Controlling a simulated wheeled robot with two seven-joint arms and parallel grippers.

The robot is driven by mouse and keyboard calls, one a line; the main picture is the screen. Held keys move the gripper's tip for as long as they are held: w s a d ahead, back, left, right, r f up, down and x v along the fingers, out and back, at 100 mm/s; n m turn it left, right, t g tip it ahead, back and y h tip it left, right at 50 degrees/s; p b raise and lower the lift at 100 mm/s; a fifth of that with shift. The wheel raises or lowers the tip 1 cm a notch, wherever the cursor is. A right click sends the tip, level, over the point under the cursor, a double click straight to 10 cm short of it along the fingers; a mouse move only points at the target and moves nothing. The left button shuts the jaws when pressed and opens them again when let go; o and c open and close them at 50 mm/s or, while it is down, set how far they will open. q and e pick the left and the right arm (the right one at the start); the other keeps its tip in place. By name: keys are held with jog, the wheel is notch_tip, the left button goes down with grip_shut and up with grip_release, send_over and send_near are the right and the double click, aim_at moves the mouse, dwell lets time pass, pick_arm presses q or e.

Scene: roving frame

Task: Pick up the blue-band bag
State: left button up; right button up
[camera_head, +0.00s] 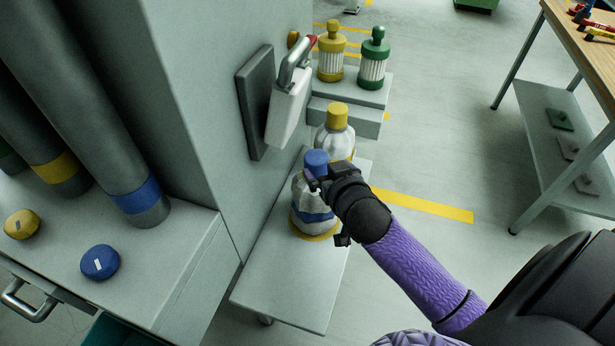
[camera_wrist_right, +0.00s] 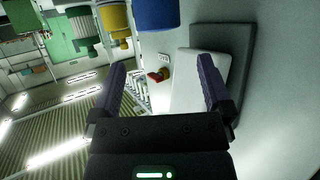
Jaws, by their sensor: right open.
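The blue-band bag (camera_head: 302,196) is a pale, bulging bag with a blue cap and a blue band. It stands upright on a yellow ring on the low grey bench (camera_head: 285,290). My right gripper (camera_head: 318,180) is at the bag's right side, just below the cap, and hides part of the bag. In the right wrist view the gripper (camera_wrist_right: 160,78) is open with nothing between its fingers. The blue cap (camera_wrist_right: 157,14) shows at the top edge there, beyond the fingertips. Whether a finger touches the bag cannot be told. My left gripper is out of view.
A yellow-capped bag (camera_head: 337,118) stands close behind. A yellow canister (camera_head: 331,52) and a green canister (camera_head: 374,60) stand on a raised step. A switch box with a lever (camera_head: 288,105) juts from the wall nearby. Open floor lies to the right, before a workbench (camera_head: 560,40).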

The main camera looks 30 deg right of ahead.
aim_at(319, 161)
jog(key=b+x, duration=0.1)
jog(key=x, duration=0.2)
jog(key=shift+w+f+b, duration=0.3)
jog(key=shift+f+b, duration=0.05)
jog(key=b+x, duration=0.1)
jog(key=x, duration=0.1)
jog(key=b+x, duration=0.1)
jog(key=x, duration=0.1)
jog(key=shift+w+d+f, duration=0.1)
jog(key=shift+d+f, duration=0.15)
jog(key=shift+f, duration=0.1)
jog(key=shift+w, duration=0.15)
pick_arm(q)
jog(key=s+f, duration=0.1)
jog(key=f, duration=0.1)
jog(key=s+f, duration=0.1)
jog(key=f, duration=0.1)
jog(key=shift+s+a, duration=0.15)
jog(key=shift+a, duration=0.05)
pick_arm(e)
jog(key=shift+r, duration=0.1)
grip_shut()
